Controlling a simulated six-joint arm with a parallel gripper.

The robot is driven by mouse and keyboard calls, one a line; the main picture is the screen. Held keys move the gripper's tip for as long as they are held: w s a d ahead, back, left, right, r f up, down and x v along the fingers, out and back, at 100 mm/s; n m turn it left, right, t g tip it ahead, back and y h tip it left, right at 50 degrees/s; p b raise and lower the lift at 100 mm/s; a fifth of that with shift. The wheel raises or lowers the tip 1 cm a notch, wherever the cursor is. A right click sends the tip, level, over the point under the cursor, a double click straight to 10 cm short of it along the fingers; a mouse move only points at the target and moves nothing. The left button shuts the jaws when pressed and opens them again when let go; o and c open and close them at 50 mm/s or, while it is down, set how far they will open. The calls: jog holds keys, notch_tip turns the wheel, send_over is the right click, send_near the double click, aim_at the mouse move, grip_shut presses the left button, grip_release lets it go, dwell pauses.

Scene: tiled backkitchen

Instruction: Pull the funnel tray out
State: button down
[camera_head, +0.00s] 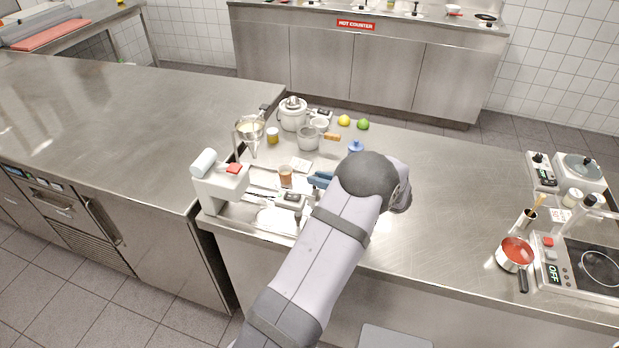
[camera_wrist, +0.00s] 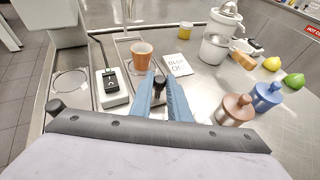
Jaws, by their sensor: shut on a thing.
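My gripper (camera_wrist: 160,84) has two blue fingers, closed around a black knob (camera_wrist: 158,83). In the head view my gripper (camera_head: 318,181) is partly hidden by my own arm. The knob seems to be the funnel tray's handle; the thin metal tray (camera_wrist: 126,63) lies flat on the counter, its near part hidden by the fingers. A brown-orange cup (camera_wrist: 142,52) stands upright just beyond the knob, seemingly on or beside the tray. The cup also shows in the head view (camera_head: 286,177). A funnel (camera_head: 250,129) hangs in a stand at the counter's left end.
A white switch box (camera_wrist: 114,91) and a second black knob (camera_wrist: 55,107) are left of my gripper. A printed card (camera_wrist: 178,64) lies right of the cup. The counter's middle (camera_head: 450,200) is clear.

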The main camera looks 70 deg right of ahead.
jog(key=shift+s, duration=0.2)
jog(key=c, duration=1.7)
grip_release()
jog(key=shift+s, duration=0.15)
jog(key=shift+r, duration=0.15)
notch_tip(320, 180, up, 10)
jog(key=shift+f+b, duration=0.1)
jog(key=shift+b, duration=1.1)
